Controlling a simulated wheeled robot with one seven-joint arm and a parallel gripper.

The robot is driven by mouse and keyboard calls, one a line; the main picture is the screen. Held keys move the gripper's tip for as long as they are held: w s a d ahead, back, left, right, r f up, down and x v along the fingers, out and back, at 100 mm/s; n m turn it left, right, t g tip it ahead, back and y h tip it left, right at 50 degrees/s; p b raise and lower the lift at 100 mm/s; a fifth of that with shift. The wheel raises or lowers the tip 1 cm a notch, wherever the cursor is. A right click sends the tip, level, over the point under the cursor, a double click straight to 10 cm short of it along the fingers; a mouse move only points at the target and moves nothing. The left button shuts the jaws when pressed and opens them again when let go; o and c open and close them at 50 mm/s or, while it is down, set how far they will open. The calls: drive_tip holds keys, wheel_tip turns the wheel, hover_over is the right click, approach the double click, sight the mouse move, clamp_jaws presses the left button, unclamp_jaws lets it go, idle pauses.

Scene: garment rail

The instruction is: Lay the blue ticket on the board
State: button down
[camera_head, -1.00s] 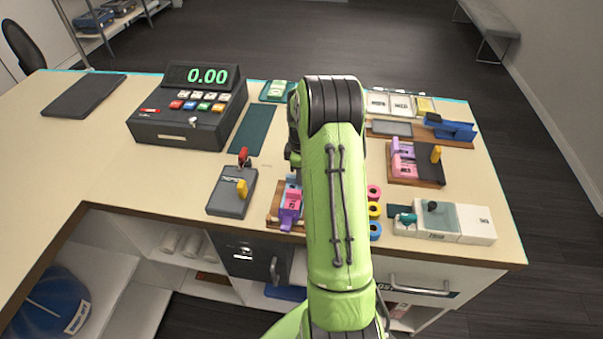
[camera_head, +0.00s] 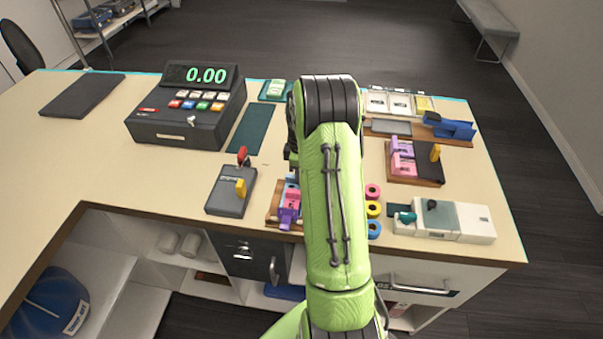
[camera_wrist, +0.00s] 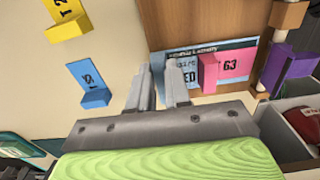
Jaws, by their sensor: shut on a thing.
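In the wrist view, a blue ticket (camera_wrist: 88,76) marked 15, with a blue block at its end, lies on the cream counter left of my fingers. The brown wooden board (camera_wrist: 185,20) bears a light blue printed panel (camera_wrist: 238,48). A pink ticket (camera_wrist: 234,64) marked 63 with a pink block lies over this panel. My gripper (camera_wrist: 160,72) is over the panel's left end, with a narrow gap between its fingers. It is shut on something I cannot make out. In the head view, my arm hides most of this area; part of the board (camera_head: 272,217) shows.
A yellow ticket (camera_wrist: 62,12) lies beyond the blue one. A purple block (camera_wrist: 291,66) is right of the panel. In the head view, a grey device with levers (camera_head: 232,192) and a till (camera_head: 188,110) stand left; coloured rolls (camera_head: 373,210) are right of my arm.

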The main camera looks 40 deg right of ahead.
drive_tip(key=c, duration=0.5)
unclamp_jaws()
drive_tip(key=shift+r, duration=0.1)
idle(0.3)
drive_tip(key=shift+r+p, duration=1.85)
drive_tip(key=shift+r, duration=0.6)
drive_tip(key=shift+r, duration=0.1)
wheel_tip(320, 180, up, 5)
drive_tip(key=p, duration=0.3)
drive_tip(key=shift+p, duration=0.35)
